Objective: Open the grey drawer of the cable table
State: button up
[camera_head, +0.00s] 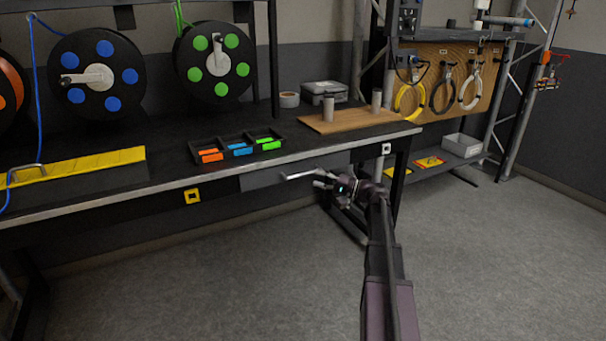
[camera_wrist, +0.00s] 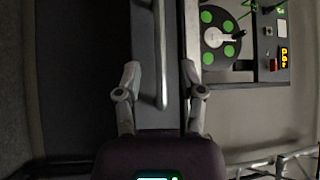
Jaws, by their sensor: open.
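The grey drawer (camera_head: 262,180) sits under the front edge of the cable table (camera_head: 95,202), its front about in line with that edge, so it looks shut. Its pale bar handle (camera_head: 298,176) stands out from the front. My gripper (camera_head: 318,178) is at the right end of the handle in the head view. In the wrist view the handle (camera_wrist: 161,50) runs up the picture between the two spread fingers of my gripper (camera_wrist: 160,78). Neither finger clearly touches it. The gripper is open and holds nothing.
A table leg (camera_head: 400,170) stands right of the drawer. The floor (camera_head: 230,285) in front is clear.

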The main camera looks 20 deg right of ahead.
aim_at(304, 174)
jog(key=shift+p+x, duration=0.3)
jog(key=shift+x, duration=2.4)
grip_shut()
